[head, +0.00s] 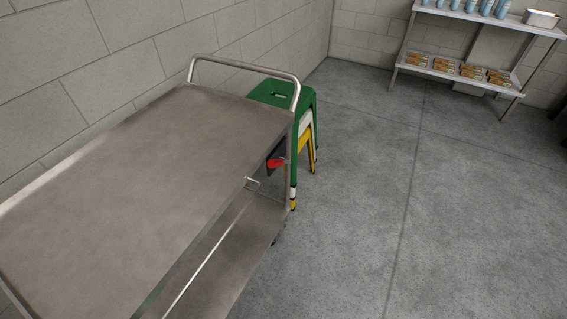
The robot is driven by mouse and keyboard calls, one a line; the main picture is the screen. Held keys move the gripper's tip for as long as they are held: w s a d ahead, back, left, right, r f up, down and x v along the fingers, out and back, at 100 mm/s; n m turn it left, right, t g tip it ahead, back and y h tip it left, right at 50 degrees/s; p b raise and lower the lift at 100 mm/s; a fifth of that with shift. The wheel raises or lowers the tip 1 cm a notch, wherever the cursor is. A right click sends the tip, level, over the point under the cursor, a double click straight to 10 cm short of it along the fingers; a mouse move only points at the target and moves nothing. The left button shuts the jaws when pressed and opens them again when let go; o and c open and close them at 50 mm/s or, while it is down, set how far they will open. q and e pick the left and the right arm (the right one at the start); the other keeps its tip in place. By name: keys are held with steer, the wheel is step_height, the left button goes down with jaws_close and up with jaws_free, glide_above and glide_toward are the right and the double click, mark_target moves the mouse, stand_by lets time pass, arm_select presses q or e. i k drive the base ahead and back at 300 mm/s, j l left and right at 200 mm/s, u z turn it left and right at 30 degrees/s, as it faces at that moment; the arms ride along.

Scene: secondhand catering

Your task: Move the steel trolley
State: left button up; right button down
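The steel trolley (135,175) fills the left of the head view, its bare flat top running from the lower left towards the middle. A raised tubular push handle (245,66) stands at its far end. A lower shelf (235,262) shows under the right side of the top and looks empty where visible. A small red part (276,163) shows at the far right corner, below the top. The trolley's near end is cut off by the picture edge. Neither of my grippers is in view.
A stack of stools, green on top (306,98) with white and yellow below, stands just beyond the trolley's handle end. A block wall (140,50) runs along its left. A steel shelf rack (410,65) stands far right. The grey floor (380,220) on the right is clear.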

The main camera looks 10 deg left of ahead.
mark_target(155, 215)
steer(key=u, duration=1.35)
steer(key=i+l+u, duration=0.1)
steer(key=l+u, duration=0.15)
steer(key=l, duration=0.65)
steer(key=l+u, duration=0.25)
steer(key=l, duration=0.65)
steer(key=i, duration=0.05)
